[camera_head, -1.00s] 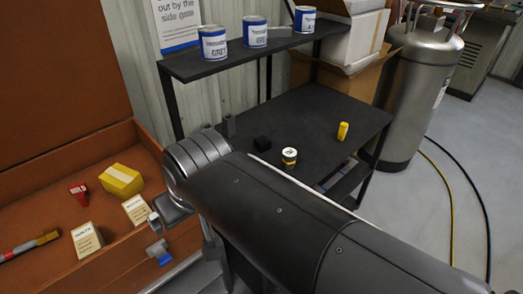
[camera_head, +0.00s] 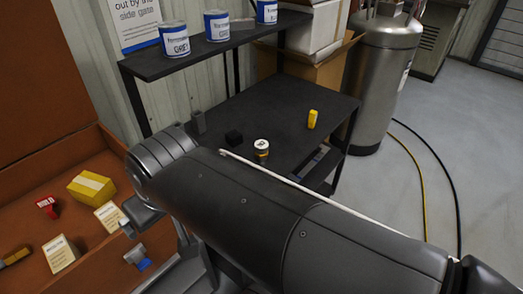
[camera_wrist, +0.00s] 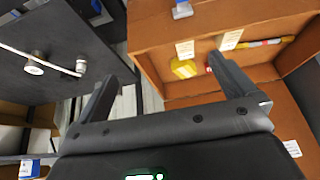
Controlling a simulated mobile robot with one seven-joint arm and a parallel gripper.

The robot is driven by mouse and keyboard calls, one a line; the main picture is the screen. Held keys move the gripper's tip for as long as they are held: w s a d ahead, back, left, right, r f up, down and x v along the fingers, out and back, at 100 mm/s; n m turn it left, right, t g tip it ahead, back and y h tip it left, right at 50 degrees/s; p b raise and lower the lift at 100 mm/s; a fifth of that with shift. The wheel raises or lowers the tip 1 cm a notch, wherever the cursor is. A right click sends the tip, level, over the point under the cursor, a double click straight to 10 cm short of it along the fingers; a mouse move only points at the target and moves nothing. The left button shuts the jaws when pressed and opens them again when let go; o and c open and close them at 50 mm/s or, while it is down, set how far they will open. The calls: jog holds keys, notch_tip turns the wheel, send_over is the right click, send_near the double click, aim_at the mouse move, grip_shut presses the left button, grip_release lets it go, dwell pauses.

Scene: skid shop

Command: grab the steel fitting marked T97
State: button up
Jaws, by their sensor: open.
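No T97 mark is legible in either view. A small grey cylinder (camera_head: 198,122) stands at the left back of the black bench (camera_head: 285,100) and looks like a steel fitting. A short white-topped round piece (camera_head: 262,148) stands near the bench's front edge, partly behind my arm. The wrist view shows a pale metallic cylinder (camera_wrist: 80,67) and a round-topped piece (camera_wrist: 33,66) on a dark surface at left; I cannot tell which matches which.
A black block (camera_head: 233,137) and a yellow piece (camera_head: 312,118) are also on the bench. Above is a shelf with several cans (camera_head: 218,25). An orange-brown case (camera_head: 80,225) with small items is at left. A steel tank (camera_head: 380,80) and floor hoses are at right.

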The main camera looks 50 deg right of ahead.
jog(key=c, duration=0.6)
jog(key=w+d+g+h, duration=0.2)
jog(key=w+d, duration=0.7)
jog(key=d, duration=0.1)
jog(key=m+g+y, duration=0.2)
send_over(262, 144)
jog(key=f, duration=0.7)
jog(key=s+f, duration=0.1)
jog(key=f, duration=0.3)
jog(key=shift+a+f, duration=0.15)
jog(key=shift+a, duration=0.1)
jog(key=f, duration=0.5)
jog(key=shift+w+d, duration=0.15)
jog(key=shift+d, duration=0.25)
jog(key=shift+w+a+f, duration=0.1)
jog(key=shift+w+f, duration=0.05)
jog(key=shift+f, duration=0.85)
jog(key=shift+w+f, duration=0.2)
jog(key=shift+f, duration=0.85)
jog(key=shift+w+a+f, duration=0.1)
jog(key=shift+w+f, duration=0.05)
jog(key=shift+f, duration=0.85)
